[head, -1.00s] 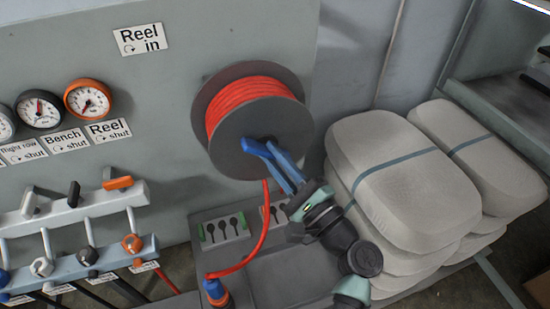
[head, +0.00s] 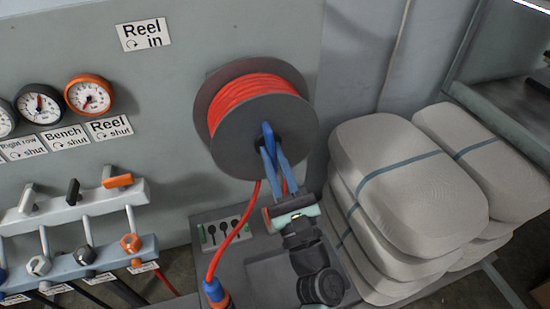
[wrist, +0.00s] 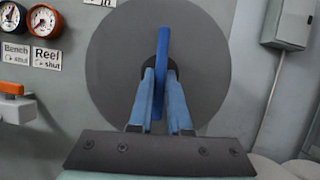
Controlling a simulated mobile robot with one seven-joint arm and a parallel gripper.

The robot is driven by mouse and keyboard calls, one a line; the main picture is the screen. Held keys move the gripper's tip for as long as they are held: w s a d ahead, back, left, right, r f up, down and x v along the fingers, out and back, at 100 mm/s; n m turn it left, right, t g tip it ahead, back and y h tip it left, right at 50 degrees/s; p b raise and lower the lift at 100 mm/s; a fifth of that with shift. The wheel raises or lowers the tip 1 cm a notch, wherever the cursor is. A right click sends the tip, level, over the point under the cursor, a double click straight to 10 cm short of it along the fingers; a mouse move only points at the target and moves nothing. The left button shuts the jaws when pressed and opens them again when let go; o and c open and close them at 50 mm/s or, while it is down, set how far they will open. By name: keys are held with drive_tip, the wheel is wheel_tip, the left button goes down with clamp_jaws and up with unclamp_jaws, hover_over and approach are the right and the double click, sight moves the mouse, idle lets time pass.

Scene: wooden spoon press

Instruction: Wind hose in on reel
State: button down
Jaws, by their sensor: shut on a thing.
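The reel (head: 237,140) has grey discs and red hose (head: 250,100) wound between them. The hose runs from the reel's underside down to a blue and orange end piece (head: 215,292) at the bottom edge. My gripper (head: 270,150) has its blue fingers shut on the blue crank handle (head: 267,131) at the front disc. In the wrist view the handle (wrist: 163,50) stands upright between the fingers, in front of the disc's dark hub.
A sign reading "Reel in" (head: 143,34) hangs above left. An orange-rimmed gauge (head: 89,94), an orange lever (head: 118,180) and an orange valve knob (head: 131,243) are at left. Stacked pale sacks (head: 408,182) stand close on the right of my arm.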

drive_tip(key=shift+r+m+h, duration=0.1)
drive_tip(key=shift+m+h, duration=0.2)
drive_tip(key=shift+m, duration=0.7)
drive_tip(key=c, duration=0.9)
unclamp_jaws()
drive_tip(key=shift+o, duration=0.2)
drive_tip(key=shift+s+f, duration=0.3)
drive_tip(key=b+v, duration=0.3)
drive_tip(key=v, duration=0.9)
drive_tip(key=shift+b, duration=0.35)
drive_tip(key=shift+f, duration=0.1)
